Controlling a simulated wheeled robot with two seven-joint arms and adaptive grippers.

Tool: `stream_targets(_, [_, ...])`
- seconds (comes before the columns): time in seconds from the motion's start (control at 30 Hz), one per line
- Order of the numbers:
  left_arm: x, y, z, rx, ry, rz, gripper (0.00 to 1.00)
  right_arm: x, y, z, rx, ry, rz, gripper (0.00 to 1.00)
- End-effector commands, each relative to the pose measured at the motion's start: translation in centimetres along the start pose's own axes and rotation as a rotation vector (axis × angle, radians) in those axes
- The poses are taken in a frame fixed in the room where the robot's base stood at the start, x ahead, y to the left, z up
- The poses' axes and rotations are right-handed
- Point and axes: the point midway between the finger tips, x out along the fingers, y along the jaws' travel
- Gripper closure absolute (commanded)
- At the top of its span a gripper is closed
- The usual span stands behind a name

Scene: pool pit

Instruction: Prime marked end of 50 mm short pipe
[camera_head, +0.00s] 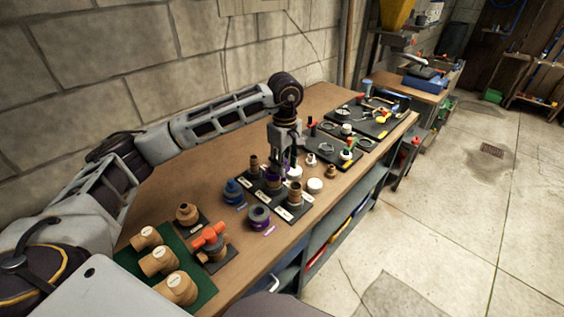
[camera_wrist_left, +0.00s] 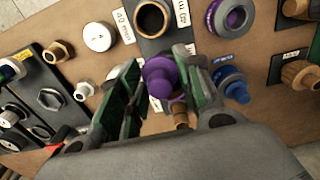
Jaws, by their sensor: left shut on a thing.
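My left gripper (camera_head: 281,165) is shut on a purple cap-like piece, which shows between the fingers in the left wrist view (camera_wrist_left: 160,78). It hangs over the middle of a row of tan pipe pieces on labelled dark pads. The near pipe (camera_head: 295,193) stands upright, and its open end shows in the wrist view (camera_wrist_left: 152,18). The far pipe (camera_head: 253,166) stands on the other side, partly behind the fingers in the wrist view. The middle spot is mostly hidden by the gripper, so I cannot tell contact. An open purple-rimmed tin (camera_head: 259,217) stands in front.
A blue tin (camera_head: 232,190) stands left of the row. A white cap (camera_head: 315,186) lies to its right. A green mat (camera_head: 203,295) with tan fittings and an orange-handled valve (camera_head: 210,240) are at front left. Dark trays (camera_head: 333,150) with small parts lie farther back.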

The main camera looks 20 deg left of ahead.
Motion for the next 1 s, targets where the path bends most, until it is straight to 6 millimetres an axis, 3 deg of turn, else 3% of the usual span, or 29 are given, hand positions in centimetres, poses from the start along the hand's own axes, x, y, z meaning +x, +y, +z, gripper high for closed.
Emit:
stream_targets(0.47, [-0.2, 0.0, 0.1, -0.001, 0.000, 0.000, 0.81, -0.1, 0.2, 0.0, -0.001, -0.001, 0.003, 0.60])
stream_targets(1.0, [-2.8, 0.0, 0.1, -0.001, 0.000, 0.000, 0.81, -1.4, 1.0, 0.0, -0.002, -0.003, 0.011, 0.60])
